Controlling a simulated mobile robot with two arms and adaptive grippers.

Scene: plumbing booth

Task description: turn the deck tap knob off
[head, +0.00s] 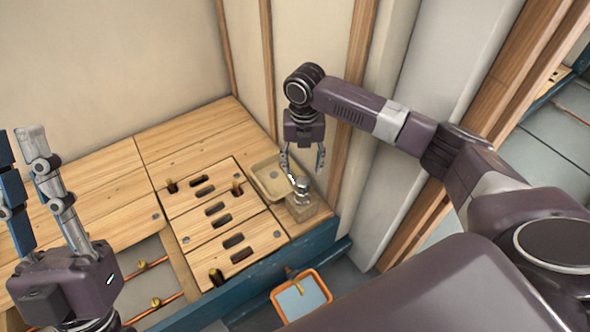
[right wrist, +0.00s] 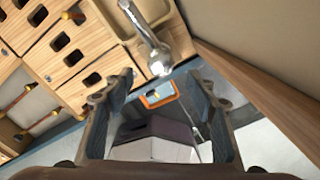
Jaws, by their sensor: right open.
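The deck tap (head: 301,187) is a shiny metal fitting on a pale block beside the small tan basin (head: 268,176). In the right wrist view the tap (right wrist: 142,28) runs down to a round bright knob end (right wrist: 160,66). My right gripper (head: 305,172) is open and points down just above the tap; in the right wrist view the knob end shows beyond the open fingers (right wrist: 163,88), with nothing held between them. Whether a finger touches the tap cannot be told. My left gripper (head: 22,150) is at the far left, fingers up, apart and empty.
The wooden deck (head: 190,140) has a slotted panel (head: 203,207) with several dark holes and pegs. Copper pipes (head: 150,268) with brass valves run in an open bay. A wall and wooden post stand close behind the tap. An orange-rimmed tray (head: 279,310) lies below the blue edge.

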